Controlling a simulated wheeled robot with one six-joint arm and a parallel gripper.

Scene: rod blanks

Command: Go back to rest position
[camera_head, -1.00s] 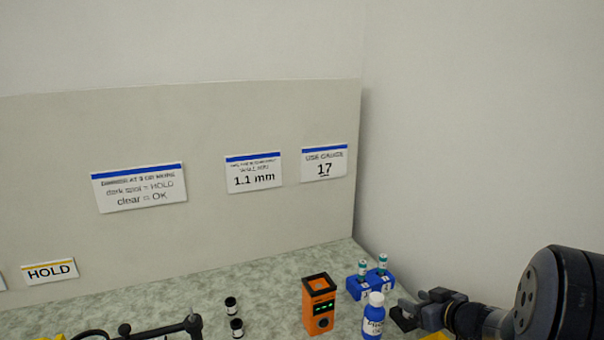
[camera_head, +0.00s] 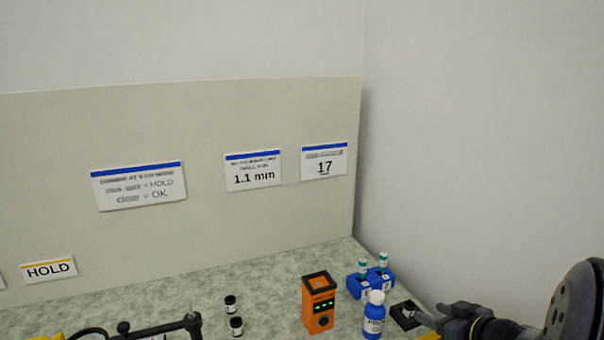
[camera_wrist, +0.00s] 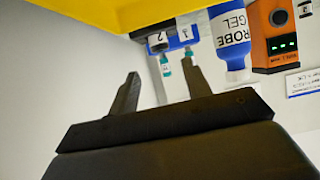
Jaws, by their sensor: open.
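My gripper (camera_head: 428,318) is at the lower right of the head view, to the right of a white-capped blue bottle (camera_head: 374,315) and a small black block (camera_head: 405,314). In the wrist view its two fingers (camera_wrist: 158,90) are spread apart with nothing between them. The bottle, labelled as gel, also shows in the wrist view (camera_wrist: 231,35). No rod blank can be made out in these frames.
An orange device (camera_head: 318,305) with green lights stands left of the bottle. A blue rack (camera_head: 370,283) holds two vials behind it. A yellow surface (camera_wrist: 100,12) crosses the wrist view's top.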

